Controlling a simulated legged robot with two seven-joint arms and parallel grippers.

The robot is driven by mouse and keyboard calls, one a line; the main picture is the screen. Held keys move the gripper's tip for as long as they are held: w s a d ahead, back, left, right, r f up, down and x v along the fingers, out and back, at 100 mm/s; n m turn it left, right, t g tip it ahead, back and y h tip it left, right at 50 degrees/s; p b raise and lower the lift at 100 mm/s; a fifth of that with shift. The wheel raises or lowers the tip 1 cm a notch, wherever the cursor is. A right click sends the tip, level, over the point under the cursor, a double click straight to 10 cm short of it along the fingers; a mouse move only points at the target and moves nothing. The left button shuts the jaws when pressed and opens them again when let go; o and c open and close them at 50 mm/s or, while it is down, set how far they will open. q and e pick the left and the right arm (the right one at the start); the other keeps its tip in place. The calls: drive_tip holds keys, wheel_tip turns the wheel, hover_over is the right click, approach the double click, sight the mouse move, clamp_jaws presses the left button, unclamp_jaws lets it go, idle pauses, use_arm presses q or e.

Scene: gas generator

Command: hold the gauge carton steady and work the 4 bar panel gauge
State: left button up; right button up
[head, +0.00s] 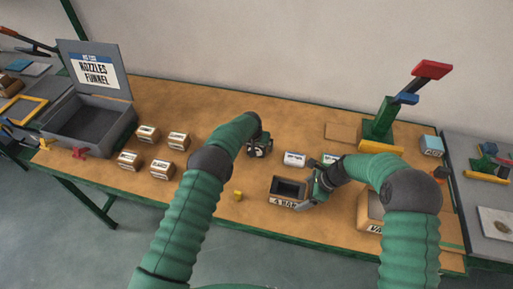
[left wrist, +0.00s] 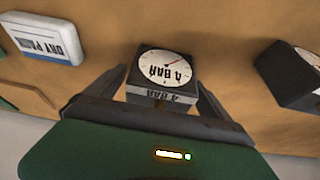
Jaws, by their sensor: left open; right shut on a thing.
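The 4 bar gauge is a dark square block with a white dial and red needle (left wrist: 164,72), lying face up on the table in the left wrist view. My left gripper (head: 259,145) is open, its two fingers on either side of the gauge; I cannot tell whether they touch it. The gauge carton (head: 274,197), an open box with a dark inside and a 4 BAR label, stands near the table's front edge in the head view. My right gripper (head: 314,190) is shut on the carton's right wall and partly hides it.
A second dark dial block (left wrist: 290,78) lies beside the gauge. A white-and-blue pack (head: 295,159) lies right of my left gripper. Several small cartons (head: 162,169) stand left, by an open grey case (head: 78,132). A small yellow piece (head: 238,195) lies left of the gauge carton.

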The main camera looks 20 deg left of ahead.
use_arm(q)
drive_tip(key=shift+r, duration=0.1)
drive_tip(key=c, duration=1.9)
wheel_tip(320, 180, up, 10)
drive_tip(key=shift+f, duration=0.2)
drive_tip(key=shift+s+d+r, duration=0.1)
drive_tip(key=shift+r, duration=0.1)
